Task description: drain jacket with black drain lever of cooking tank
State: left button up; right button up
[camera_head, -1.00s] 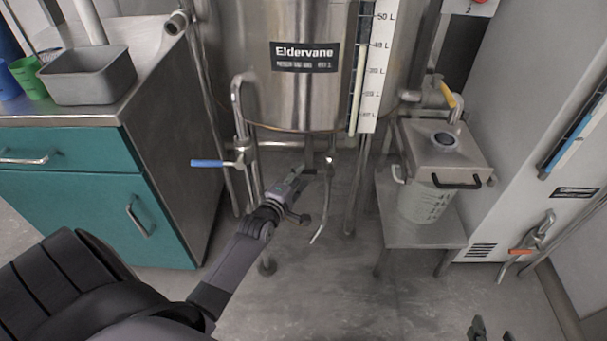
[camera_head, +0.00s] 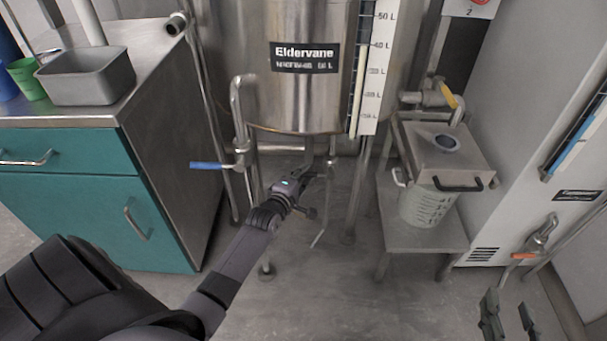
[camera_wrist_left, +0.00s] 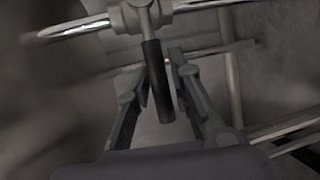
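The steel cooking tank (camera_head: 300,100) with the "Eldervane" label stands at the centre in the head view. The black drain lever (camera_wrist_left: 157,82) hangs from a metal valve on a pipe in the left wrist view. My left gripper (camera_head: 318,174) is under the tank, at the central drain pipe. In the left wrist view its fingers (camera_wrist_left: 165,85) stand apart on either side of the lever, with a gap visible to the right finger. The gripper mostly hides the lever in the head view. My right gripper (camera_head: 508,318) is open and empty at the bottom right.
A blue-handled valve (camera_head: 212,165) is left of the gripper. A thin pipe (camera_head: 330,190) hangs right beside it. A side table (camera_head: 420,238) with a lidded bucket (camera_head: 430,205) stands right. A teal cabinet (camera_head: 85,215) stands left. The floor in front is clear.

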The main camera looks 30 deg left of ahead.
pick_arm(q)
grip_shut()
dwell(0.6)
